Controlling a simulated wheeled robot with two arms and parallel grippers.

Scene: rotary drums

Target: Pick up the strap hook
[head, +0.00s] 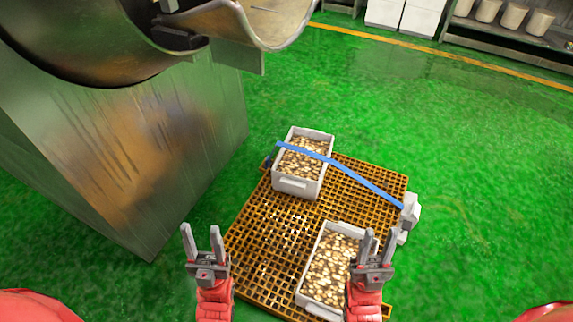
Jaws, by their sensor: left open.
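A blue strap (368,186) runs from the left edge of the orange grated pallet (262,232), across the back crate (295,186), to the pallet's right edge. At its right end is a pale grey piece (410,212) that looks like the strap hook; its exact shape is too small to tell. My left gripper (201,232) is open and empty, left of the pallet and well away from the hook. My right gripper (380,238) has its fingers apart, over the front crate (311,272), to the left of and nearer than the grey piece.
Both white crates hold small brown and pale pieces. A large metal drum machine (130,150) stands at the left. Green floor (480,160) is clear to the right. White bins (402,15) and a shelf with pots (512,16) are at the back.

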